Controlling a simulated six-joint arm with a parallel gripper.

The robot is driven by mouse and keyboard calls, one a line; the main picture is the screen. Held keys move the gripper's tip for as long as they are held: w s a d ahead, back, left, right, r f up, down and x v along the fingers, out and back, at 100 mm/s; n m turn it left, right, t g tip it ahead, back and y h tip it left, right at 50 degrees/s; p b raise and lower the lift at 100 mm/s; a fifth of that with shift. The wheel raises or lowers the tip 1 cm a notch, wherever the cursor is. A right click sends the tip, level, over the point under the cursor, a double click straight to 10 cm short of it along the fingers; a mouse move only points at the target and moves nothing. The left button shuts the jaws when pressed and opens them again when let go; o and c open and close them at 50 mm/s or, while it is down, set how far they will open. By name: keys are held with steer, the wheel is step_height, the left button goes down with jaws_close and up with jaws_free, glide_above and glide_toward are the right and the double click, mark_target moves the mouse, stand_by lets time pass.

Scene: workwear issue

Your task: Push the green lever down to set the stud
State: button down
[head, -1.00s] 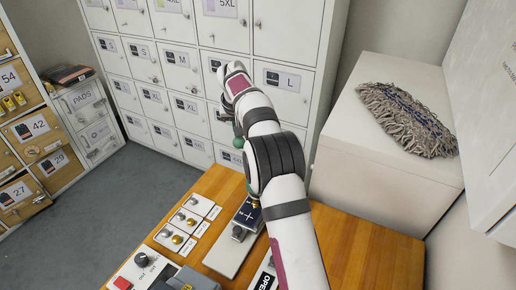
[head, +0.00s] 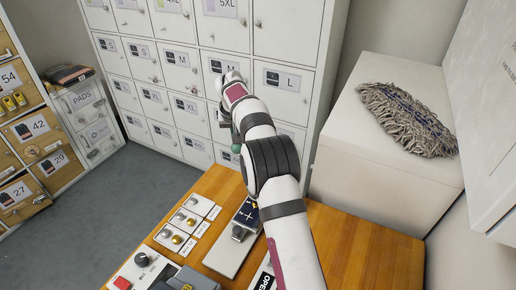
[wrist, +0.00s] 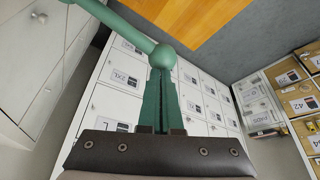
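The green lever shows in the wrist view as a round ball knob (wrist: 163,57) on a green bar that runs off to the upper left. My gripper (wrist: 159,75) has its two green fingers pressed together, with nothing seen between them. The fingertips are at the ball and appear to touch it, on the side nearer the wrist. In the head view the knob (head: 236,148) peeks out beside my arm, below my gripper (head: 233,136). My arm hides most of the lever, and the stud and its seat cannot be made out.
The lever stands over a wooden bench (head: 345,240) with a grey plate (head: 228,258), a board of snap samples (head: 186,222) and a control box with a red button (head: 122,283). White lockers (head: 180,100) stand behind. A mop head (head: 405,118) lies on a white cabinet at right.

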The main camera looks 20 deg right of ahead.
steer(key=shift+f, duration=0.2)
steer(key=shift+w+a+f, duration=0.1)
steer(key=shift+f, duration=0.85)
stand_by(0.4)
steer(key=s+a+r+g+y, duration=0.1)
steer(key=s+r, duration=0.3)
steer(key=s, duration=0.5)
steer(key=s+a+r+m+g, duration=0.1)
steer(key=s+a+r, duration=0.15)
steer(key=s, duration=0.55)
steer(key=s+a+r+y, duration=0.1)
steer(key=s+r, duration=0.3)
steer(key=s, duration=0.5)
steer(key=s+a+f+g, duration=0.1)
steer(key=s+f, duration=0.1)
steer(key=s, duration=0.9)
steer(key=s+a+f+m+g+y, duration=0.1)
steer(key=s+a+f, duration=0.1)
steer(key=s, duration=1)
steer(key=shift+s+a+f+m+g, duration=0.15)
steer(key=shift+s+f+m+g, duration=0.05)
steer(key=shift+f+m+g, duration=0.1)
